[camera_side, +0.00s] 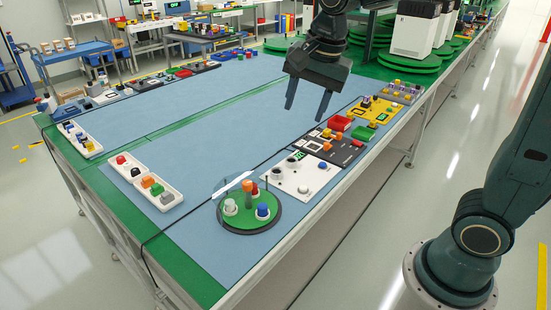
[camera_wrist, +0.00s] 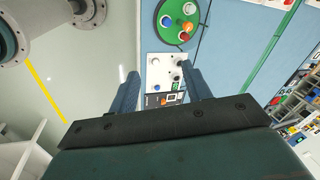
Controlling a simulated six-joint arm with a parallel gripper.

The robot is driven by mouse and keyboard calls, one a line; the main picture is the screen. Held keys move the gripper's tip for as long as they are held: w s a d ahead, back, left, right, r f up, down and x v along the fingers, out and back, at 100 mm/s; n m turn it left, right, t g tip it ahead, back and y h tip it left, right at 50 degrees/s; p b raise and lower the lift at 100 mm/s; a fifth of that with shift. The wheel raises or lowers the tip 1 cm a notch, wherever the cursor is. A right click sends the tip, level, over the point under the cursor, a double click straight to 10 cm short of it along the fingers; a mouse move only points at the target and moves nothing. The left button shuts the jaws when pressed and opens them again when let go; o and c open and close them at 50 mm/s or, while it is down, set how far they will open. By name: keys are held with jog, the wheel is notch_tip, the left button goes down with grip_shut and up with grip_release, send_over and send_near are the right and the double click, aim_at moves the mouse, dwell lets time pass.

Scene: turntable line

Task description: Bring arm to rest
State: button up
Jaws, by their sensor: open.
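My gripper (camera_side: 307,98) is open, with nothing between its two fingers. In the side view it hangs above the blue mat (camera_side: 222,103), behind the white panel and the turntable. It also shows in the wrist view (camera_wrist: 160,80), its fingers apart over the white panel. The round green turntable (camera_side: 232,228) carries several coloured pegs and lies at the near corner of the table; it also shows at the top of the wrist view (camera_wrist: 163,32).
A white panel (camera_side: 318,184), a black panel (camera_side: 350,157) and a yellow panel (camera_side: 383,107) line the right table edge. White trays (camera_side: 165,200) with coloured pieces stand at the left. The mat's middle is clear. White machines (camera_side: 411,35) stand at the back right.

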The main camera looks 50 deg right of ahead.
jog(key=s+f+n+t, duration=0.1)
jog(key=s+n+t, duration=0.1)
jog(key=s+n, duration=1.2)
jog(key=s, duration=0.3)
jog(key=shift+s+d+f+t, duration=0.15)
jog(key=shift+s+f+t, duration=0.1)
jog(key=shift+f+t, duration=0.1)
